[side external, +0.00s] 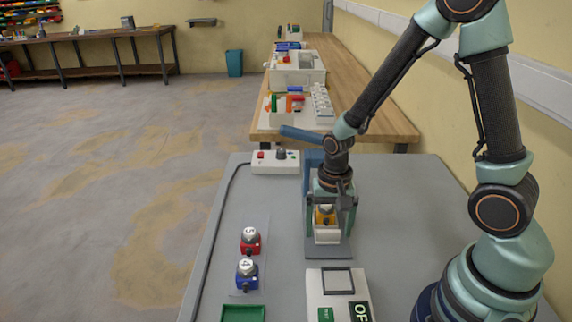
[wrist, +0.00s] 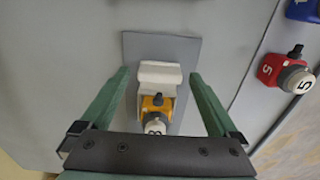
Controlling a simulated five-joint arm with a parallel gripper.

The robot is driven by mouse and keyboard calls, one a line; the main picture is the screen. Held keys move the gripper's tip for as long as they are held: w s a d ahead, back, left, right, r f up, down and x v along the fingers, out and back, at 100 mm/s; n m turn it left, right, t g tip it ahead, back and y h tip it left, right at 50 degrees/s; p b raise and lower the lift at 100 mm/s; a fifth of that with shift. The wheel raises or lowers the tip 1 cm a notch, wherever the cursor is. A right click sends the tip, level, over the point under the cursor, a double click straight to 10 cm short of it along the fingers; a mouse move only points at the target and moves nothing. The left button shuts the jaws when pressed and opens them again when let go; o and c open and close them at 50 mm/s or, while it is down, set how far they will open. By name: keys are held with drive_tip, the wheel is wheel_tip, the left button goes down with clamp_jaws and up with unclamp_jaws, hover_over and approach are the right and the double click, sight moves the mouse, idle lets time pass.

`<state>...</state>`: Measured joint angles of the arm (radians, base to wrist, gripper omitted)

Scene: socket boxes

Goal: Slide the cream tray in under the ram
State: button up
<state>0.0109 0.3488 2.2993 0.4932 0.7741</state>
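The cream tray (side external: 327,237) sits on the grey base plate (side external: 328,252) of the press, and an orange box (side external: 325,216) with a white cap is at it. The wrist view shows the tray's cream end (wrist: 160,73) with the orange box (wrist: 157,106) just below it. My gripper (wrist: 159,75) is open. Its green fingers are on either side of the tray, with a visible gap on both sides. In the side view my gripper (side external: 329,232) is low over the plate. The blue press column (side external: 312,160) is partly hidden by my arm, and the ram is not visible.
The blue lever (side external: 301,134) sticks out at the back. Red (side external: 250,243) and blue (side external: 247,276) socket boxes stand to the left. A green tray (side external: 243,314) and a white panel (side external: 315,292) lie in front. A control box (side external: 275,163) is behind.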

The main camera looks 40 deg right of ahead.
clamp_jaws()
drive_tip(key=w+d, duration=0.6)
drive_tip(key=shift+o, duration=1.2)
unclamp_jaws()
wheel_tip(320, 180, up, 12)
drive_tip(key=shift+s+r, duration=0.1)
